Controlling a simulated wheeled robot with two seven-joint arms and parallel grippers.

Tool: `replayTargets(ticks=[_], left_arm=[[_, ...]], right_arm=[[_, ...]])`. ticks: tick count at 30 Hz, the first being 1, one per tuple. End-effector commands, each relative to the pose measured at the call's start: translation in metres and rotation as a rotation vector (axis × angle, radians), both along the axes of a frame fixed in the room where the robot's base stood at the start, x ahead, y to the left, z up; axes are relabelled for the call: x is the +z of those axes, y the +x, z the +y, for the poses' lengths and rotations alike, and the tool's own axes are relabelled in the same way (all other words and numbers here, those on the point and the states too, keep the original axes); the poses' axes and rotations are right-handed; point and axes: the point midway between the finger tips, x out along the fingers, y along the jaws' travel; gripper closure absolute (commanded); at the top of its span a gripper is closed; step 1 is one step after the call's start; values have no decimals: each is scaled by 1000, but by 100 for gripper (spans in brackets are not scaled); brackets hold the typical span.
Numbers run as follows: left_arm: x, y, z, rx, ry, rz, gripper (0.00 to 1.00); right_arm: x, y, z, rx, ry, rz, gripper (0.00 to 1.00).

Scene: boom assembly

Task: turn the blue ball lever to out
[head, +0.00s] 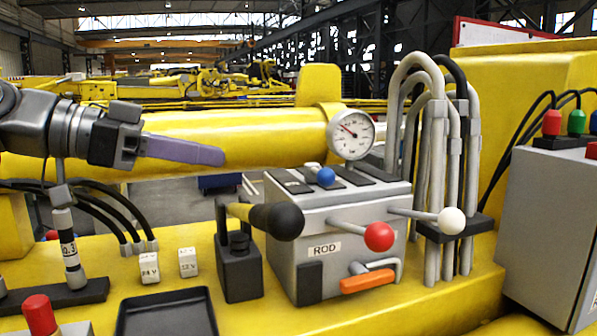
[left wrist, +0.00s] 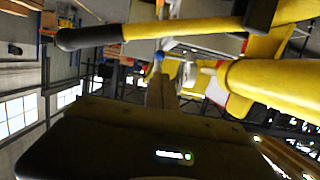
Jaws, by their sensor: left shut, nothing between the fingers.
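The blue ball (head: 326,176) of the lever sits on top of the grey valve block (head: 283,239) marked ROD. Its short lever leans close to the block's top, and which position it marks is too small to read. The blue ball also shows small in the left wrist view (left wrist: 159,57), beyond the fingertips. My left gripper (head: 222,157) comes in from the left with its purple-grey fingers together and empty. It is apart from the ball, to its left and slightly higher in the head view. My right gripper is not in view.
A yellow pump handle with a black grip (head: 277,221) stands in front of the block's left side. Red ball (head: 379,237) and white ball (head: 451,221) levers and an orange handle (head: 367,281) stick out nearby. A gauge (head: 351,135) and grey hoses (head: 431,150) stand behind.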

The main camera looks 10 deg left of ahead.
Motion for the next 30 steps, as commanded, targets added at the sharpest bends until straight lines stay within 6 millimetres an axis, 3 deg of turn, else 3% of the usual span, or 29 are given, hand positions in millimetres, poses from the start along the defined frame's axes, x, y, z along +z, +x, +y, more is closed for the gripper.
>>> replayTargets(ticks=[11, 24, 30], left_arm=[[-5, 9, -16, -3, 1, 3, 100], [-25, 52, -84, -4, 1, 3, 100], [-32, 67, -107, -3, -2, 3, 100]], right_arm=[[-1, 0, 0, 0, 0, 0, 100], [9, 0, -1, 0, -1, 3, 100], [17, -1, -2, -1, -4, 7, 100]])
